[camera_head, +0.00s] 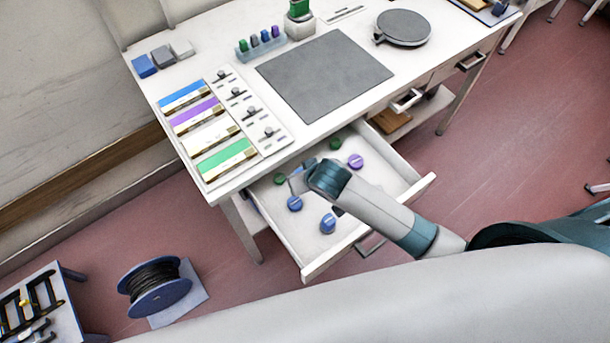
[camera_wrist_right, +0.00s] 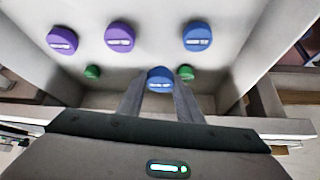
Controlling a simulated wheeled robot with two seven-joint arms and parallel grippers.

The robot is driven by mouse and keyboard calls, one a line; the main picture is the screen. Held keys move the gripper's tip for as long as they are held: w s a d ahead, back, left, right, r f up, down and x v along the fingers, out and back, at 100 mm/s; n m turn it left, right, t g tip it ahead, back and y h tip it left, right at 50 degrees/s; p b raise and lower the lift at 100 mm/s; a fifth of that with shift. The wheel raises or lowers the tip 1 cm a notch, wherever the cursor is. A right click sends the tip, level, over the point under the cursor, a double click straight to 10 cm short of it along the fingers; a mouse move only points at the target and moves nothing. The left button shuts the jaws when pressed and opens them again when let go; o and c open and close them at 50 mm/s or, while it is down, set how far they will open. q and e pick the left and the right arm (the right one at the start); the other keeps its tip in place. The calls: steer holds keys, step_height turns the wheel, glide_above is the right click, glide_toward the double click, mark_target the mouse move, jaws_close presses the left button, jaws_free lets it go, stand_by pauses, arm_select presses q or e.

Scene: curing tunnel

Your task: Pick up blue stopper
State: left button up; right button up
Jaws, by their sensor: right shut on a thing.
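My right gripper (camera_head: 296,182) reaches down into the open white drawer (camera_head: 320,264). In the right wrist view its two fingers (camera_wrist_right: 160,97) are shut on a blue stopper (camera_wrist_right: 160,79), which has a pale label. A further blue stopper (camera_head: 328,223) is nearer the drawer front. My left gripper is not in view.
Purple stoppers (camera_wrist_right: 121,35) and smaller green stoppers (camera_wrist_right: 92,71) share the drawer. Above it, the white table carries a grey mat (camera_head: 325,75), colored boxes (camera_head: 198,112) and a round grey plate (camera_head: 404,27). A cable reel (camera_head: 155,288) stands on the floor at left.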

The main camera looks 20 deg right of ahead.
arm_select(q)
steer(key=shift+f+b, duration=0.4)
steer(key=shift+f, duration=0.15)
arm_select(e)
step_height(320, 180, up, 10)
steer(key=shift+f, duration=0.1)
